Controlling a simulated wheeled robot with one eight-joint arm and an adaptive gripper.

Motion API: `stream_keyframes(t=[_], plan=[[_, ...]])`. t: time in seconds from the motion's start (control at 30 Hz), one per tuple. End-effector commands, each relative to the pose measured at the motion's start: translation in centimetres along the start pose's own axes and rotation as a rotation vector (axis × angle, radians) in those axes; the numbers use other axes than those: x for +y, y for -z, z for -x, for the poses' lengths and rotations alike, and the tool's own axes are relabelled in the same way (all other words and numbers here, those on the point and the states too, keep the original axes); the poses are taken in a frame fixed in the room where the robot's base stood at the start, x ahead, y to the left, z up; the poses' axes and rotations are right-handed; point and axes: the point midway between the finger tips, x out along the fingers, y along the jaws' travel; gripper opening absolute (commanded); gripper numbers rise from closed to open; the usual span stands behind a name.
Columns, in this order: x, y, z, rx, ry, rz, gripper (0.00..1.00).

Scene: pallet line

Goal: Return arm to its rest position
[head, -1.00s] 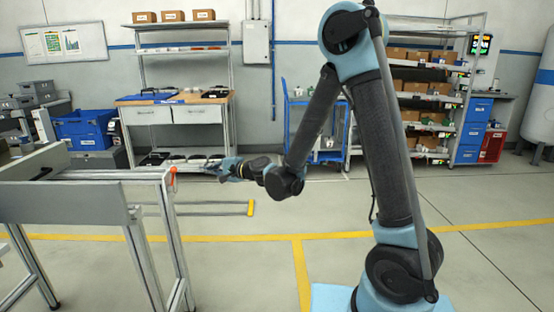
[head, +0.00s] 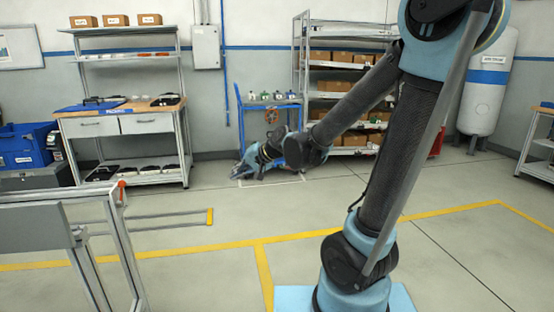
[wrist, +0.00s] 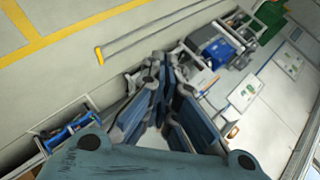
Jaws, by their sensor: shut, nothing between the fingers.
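My gripper (head: 243,170) shows in the head view at the end of my arm, left of the arm's upright part. It is over open floor, in front of the blue cart, and holds nothing. The arm is bent at the elbow, with the forearm slanting down to the left. In the wrist view the fingers of my gripper (wrist: 160,70) come together at their tips, shut and empty.
A metal conveyor frame (head: 70,215) stands at the left front. A workbench (head: 120,125) stands against the back wall, with blue bins (head: 25,145) to its left. A blue cart (head: 270,115) and a shelf of boxes (head: 345,60) stand behind my arm. The floor around my base is mostly clear.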

Motion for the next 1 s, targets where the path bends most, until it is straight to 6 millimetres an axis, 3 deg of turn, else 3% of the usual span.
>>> stream_keyframes(t=[0.27,0.47,0.8,1.0], plan=[[7.5,-1.2,6.9,-0.010,-0.209,0.099,0.00],[12.9,-3.1,11.8,-0.040,-0.366,0.150,0.00],[21.6,-8.4,19.8,-0.127,-0.633,0.185,0.00],[25.4,-11.8,23.7,-0.190,-0.765,0.179,0.00]])
